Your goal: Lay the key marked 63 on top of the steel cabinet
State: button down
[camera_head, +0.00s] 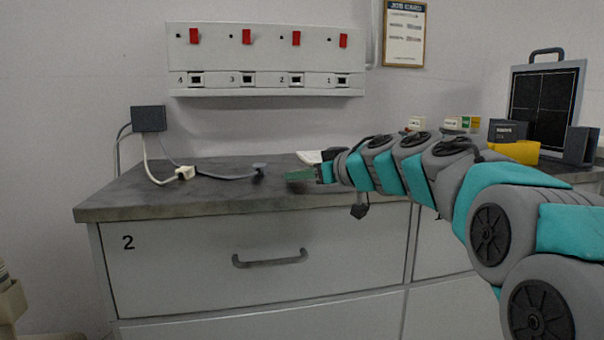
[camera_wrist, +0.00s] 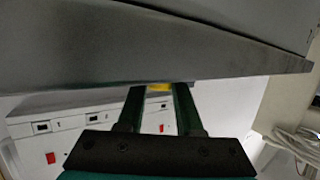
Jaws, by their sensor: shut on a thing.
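My gripper (camera_head: 301,175) reaches in from the right, its green fingers over the front part of the dark grey worktop in the head view. In the wrist view my gripper (camera_wrist: 159,88) is shut on a small yellow thing (camera_wrist: 159,87) between the fingertips. Most of it is hidden, and I cannot read a mark on it, so I cannot tell whether it is the key marked 63. A light grey cabinet (camera_head: 190,280) with a drawer marked 2 stands under the worktop (camera_head: 130,198). I cannot tell whether it is the steel cabinet.
A wall panel (camera_head: 265,60) with several red tags is numbered 4 to 1. Cables with a cream connector (camera_head: 185,173) and dark plug (camera_head: 259,167) lie at the left of the worktop. A yellow item (camera_head: 517,152) and dark screen (camera_head: 546,95) stand at right. The worktop's front left is clear.

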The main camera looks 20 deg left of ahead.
aim_at(328, 192)
jog(key=shift+f, duration=0.25)
jog(key=shift+c, duration=2.4)
grip_release()
jog(key=shift+d, duration=0.1)
jog(key=p+v, duration=0.1)
jog(key=v, duration=0.5)
jog(key=shift+d+r, duration=0.15)
jog(key=shift+d, duration=0.1)
jog(key=shift+s+d+r, duration=0.15)
jog(key=shift+s+d, duration=0.25)
jog(key=shift+d, duration=0.05)
